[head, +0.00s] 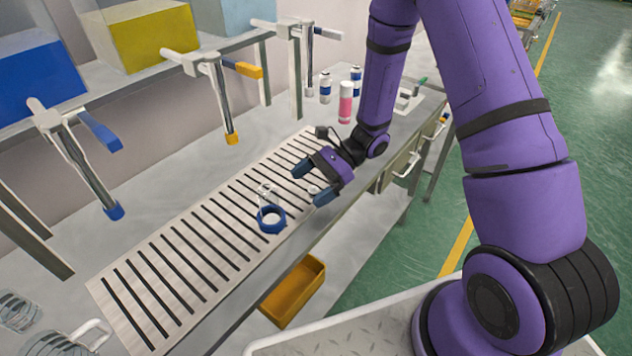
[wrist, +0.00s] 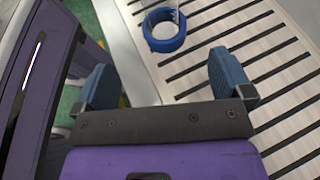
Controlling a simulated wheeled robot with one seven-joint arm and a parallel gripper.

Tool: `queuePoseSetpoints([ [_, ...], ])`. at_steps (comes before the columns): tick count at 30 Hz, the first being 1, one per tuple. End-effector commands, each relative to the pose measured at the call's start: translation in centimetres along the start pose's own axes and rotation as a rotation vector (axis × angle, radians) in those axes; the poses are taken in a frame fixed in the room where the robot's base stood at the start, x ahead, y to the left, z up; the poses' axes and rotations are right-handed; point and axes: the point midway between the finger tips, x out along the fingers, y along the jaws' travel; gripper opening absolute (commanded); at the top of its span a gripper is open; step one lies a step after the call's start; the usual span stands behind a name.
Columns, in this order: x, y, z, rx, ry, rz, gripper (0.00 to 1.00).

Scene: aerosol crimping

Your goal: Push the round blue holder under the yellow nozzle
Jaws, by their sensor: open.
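The round blue holder (head: 272,227) stands on the slatted strip, near its right edge, with a clear container inside it. It also shows ahead of my fingers at the top of the wrist view (wrist: 165,46). The yellow nozzle (head: 232,138) hangs from a post behind the strip, up and to the left of the holder; the holder is not beneath it. My gripper (head: 312,185) is low over the strip, up and right of the holder in the head view. Its two blue fingers (wrist: 165,78) are apart, with nothing between them and a gap to the holder.
A blue nozzle (head: 113,211) hangs at the left. The slatted strip (head: 160,290) is otherwise clear. A pink can (head: 346,103) and small bottles stand at the far end. An orange bin (head: 294,290) is below the table edge. Glass jars (head: 18,310) lie at lower left.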

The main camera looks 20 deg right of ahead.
Motion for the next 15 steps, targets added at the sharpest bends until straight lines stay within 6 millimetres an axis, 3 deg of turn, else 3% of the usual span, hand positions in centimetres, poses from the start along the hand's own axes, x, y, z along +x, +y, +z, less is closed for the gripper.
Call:
queuePoseSetpoints([
  [5, 0.48, -0.08, -0.93, 0.032, -0.012, -0.014, 0.98],
  [15, 0.54, -0.10, -0.97, 0.033, -0.012, -0.015, 0.98],
])
